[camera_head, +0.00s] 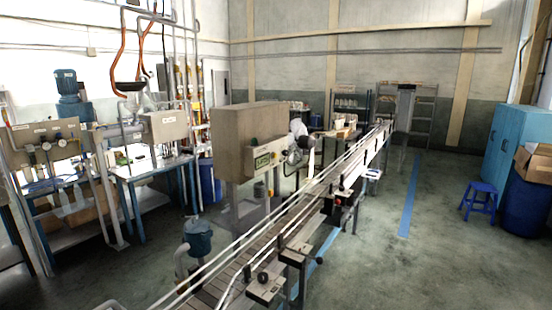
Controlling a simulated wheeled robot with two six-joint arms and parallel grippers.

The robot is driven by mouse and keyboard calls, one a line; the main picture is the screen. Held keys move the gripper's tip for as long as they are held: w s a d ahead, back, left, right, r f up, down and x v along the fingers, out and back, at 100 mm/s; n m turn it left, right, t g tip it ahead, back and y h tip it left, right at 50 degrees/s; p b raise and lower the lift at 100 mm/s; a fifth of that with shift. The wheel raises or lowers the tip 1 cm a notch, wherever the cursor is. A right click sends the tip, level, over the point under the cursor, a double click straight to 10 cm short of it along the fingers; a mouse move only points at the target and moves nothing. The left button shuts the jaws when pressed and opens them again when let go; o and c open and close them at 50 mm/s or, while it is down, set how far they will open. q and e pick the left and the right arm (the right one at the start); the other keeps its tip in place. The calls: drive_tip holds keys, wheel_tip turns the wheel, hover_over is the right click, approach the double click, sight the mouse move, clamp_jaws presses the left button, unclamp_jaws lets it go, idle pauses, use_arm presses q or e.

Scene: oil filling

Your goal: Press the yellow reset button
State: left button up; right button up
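I cannot make out a yellow reset button in the head view. A beige control cabinet (237,140) stands beside the conveyor, near the middle of the picture. A small panel with a green-framed label (263,160) is on its conveyor side, and any buttons there are too small to tell. Neither of my grippers can be seen. A pale shape shows at the bottom left edge, and I cannot tell what it is.
A long conveyor (236,271) runs from the bottom centre to the back right. A workbench (150,168) with filling equipment stands at left. A blue stool (479,199), a blue drum (525,208) and blue cabinets (508,140) stand at right. The right floor is mostly clear.

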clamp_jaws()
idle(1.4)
